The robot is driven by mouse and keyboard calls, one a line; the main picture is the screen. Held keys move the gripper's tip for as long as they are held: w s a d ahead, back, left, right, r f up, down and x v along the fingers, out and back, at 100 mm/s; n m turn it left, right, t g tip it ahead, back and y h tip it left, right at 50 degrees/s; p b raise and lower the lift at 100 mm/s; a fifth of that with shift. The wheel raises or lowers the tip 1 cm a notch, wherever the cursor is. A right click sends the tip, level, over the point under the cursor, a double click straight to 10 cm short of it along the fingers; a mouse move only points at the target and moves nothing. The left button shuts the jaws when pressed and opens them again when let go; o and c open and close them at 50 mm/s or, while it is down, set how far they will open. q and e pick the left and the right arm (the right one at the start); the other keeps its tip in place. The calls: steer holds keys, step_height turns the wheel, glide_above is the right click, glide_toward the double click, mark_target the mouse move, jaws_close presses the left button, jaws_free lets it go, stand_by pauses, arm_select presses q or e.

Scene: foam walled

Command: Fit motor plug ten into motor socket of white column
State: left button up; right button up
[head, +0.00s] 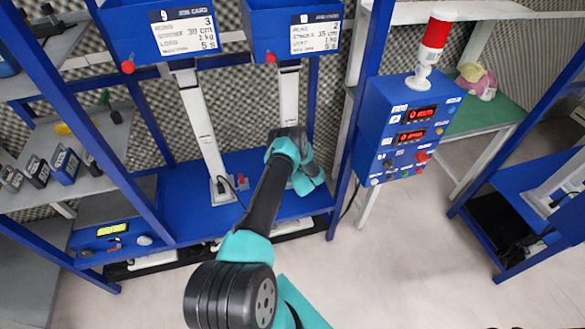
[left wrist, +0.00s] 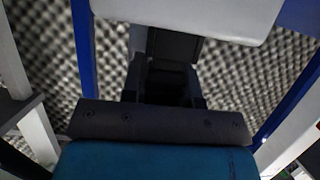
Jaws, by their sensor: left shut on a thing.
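Two white columns stand on a blue base, a left one (head: 202,130) and a right one (head: 289,105). My black and teal left arm reaches to the lower part of the right column, and its wrist hides the gripper in the head view. In the left wrist view my left gripper (left wrist: 168,88) is shut on a dark object (left wrist: 172,76), directly in front of a white surface (left wrist: 195,12). The object's label cannot be read, so I cannot tell whether it is motor plug ten. The motor socket is not clearly visible. My right gripper is not in view.
A black plug with a cable (head: 221,185) is at the left column's foot. A blue control box (head: 408,130) with red displays stands right. Shelves with small dark blocks (head: 65,163) are left.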

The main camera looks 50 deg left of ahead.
arm_select(q)
steer(key=shift+f, duration=0.15)
steer(key=o, duration=1)
steer(key=shift+d, duration=0.1)
steer(key=v, duration=1.7)
